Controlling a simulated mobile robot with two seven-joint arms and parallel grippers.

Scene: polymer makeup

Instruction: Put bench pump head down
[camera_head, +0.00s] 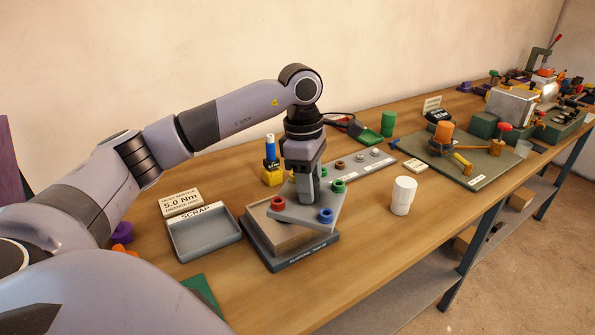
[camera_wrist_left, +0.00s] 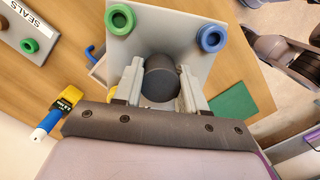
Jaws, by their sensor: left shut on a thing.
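The pump head is a grey plate (camera_head: 300,214) with red, blue and green rings on it, and it also shows in the left wrist view (camera_wrist_left: 165,32). My left gripper (camera_head: 307,194) points down at it. In the left wrist view its fingers (camera_wrist_left: 160,84) are shut on the dark round knob of the plate. The plate is over a brown block on a dark labelled stand (camera_head: 292,260). I cannot tell whether the plate rests on it or hangs just above. My right gripper is not in view.
A grey scrap tray (camera_head: 205,236) stands left of the stand. A white cup (camera_head: 403,196) is to the right. The front bench area right of the stand is clear.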

